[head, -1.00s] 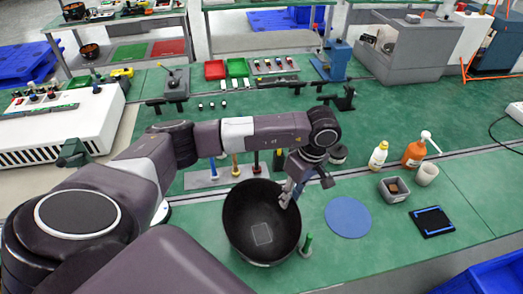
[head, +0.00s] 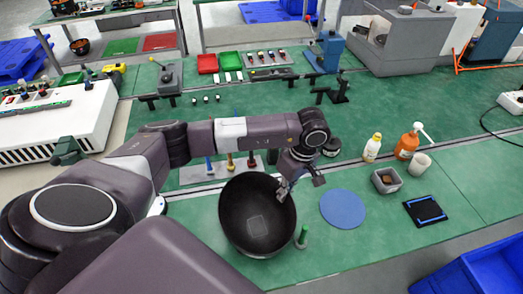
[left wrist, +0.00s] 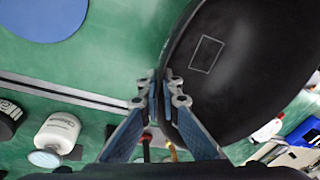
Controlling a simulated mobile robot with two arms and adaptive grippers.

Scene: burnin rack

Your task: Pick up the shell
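The shell is a large black round bowl (head: 258,238) with a pale square outline inside. It stands open side up on the green bench in the head view, and fills the upper right of the left wrist view (left wrist: 255,80). My left gripper (head: 283,190) is at its right rim in the head view. In the left wrist view its two fingers (left wrist: 160,100) are close together with the rim between them, so it looks shut on the shell. I cannot see the shell's underside. My right gripper does not show.
A blue disc (head: 343,208) lies right of the shell, and a green post (head: 301,237) stands close by its lower right. Farther right are a white bottle (head: 372,148), an orange pump bottle (head: 407,143), a grey bin (head: 386,180), a cup (head: 419,164) and a black pad (head: 425,210).

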